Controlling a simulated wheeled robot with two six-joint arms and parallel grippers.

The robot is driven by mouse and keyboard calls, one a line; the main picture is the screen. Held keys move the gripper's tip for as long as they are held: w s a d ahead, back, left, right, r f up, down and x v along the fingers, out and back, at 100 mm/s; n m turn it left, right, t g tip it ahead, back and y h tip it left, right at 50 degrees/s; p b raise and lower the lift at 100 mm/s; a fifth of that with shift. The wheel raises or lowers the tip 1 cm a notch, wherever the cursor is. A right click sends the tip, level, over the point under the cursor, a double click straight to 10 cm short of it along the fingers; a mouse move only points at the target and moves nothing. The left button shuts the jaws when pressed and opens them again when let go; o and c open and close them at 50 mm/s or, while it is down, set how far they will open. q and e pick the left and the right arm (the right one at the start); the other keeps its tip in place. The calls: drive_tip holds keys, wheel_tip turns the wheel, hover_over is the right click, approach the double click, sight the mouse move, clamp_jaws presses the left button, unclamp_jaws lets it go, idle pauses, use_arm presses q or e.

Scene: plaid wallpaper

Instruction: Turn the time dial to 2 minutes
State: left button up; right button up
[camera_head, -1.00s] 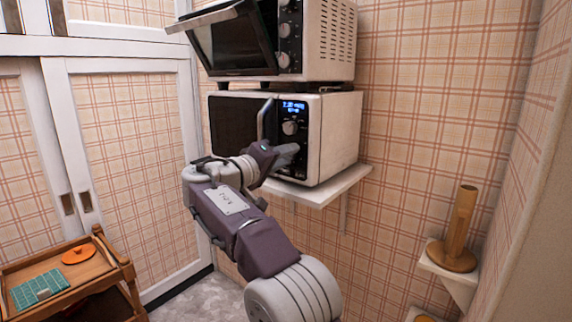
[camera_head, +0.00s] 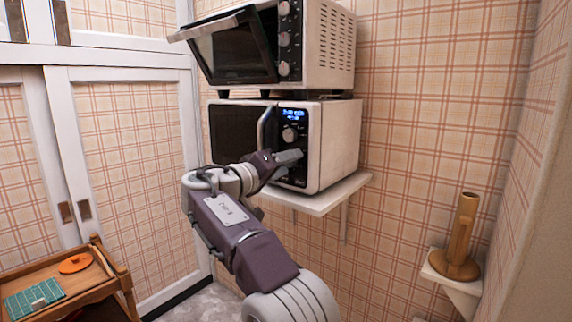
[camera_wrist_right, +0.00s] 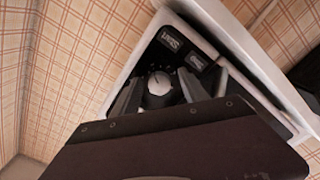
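The lower microwave (camera_head: 335,140) has a black control panel with a lit blue display (camera_head: 292,113), which seems to read 2:00 min, though the digits are tiny. An upper dial (camera_head: 290,134) shows below the display. My right gripper (camera_head: 290,157) is in front of the panel, below that dial, and covers what lies behind it. In the right wrist view, a round silver dial (camera_wrist_right: 158,84) sits between the spread fingers of my right gripper (camera_wrist_right: 160,95). I cannot tell whether the fingers touch it. My left gripper is out of view.
A toaster oven (camera_head: 325,45) with its door tilted open stands above the microwave. The microwave rests on a white wall shelf (camera_head: 322,200). A wooden cart (camera_head: 105,280) stands lower left, and a wooden holder (camera_head: 462,240) sits on a small shelf at right.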

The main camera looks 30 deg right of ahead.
drive_tip(key=v, duration=0.9)
drive_tip(key=shift+p, duration=0.35)
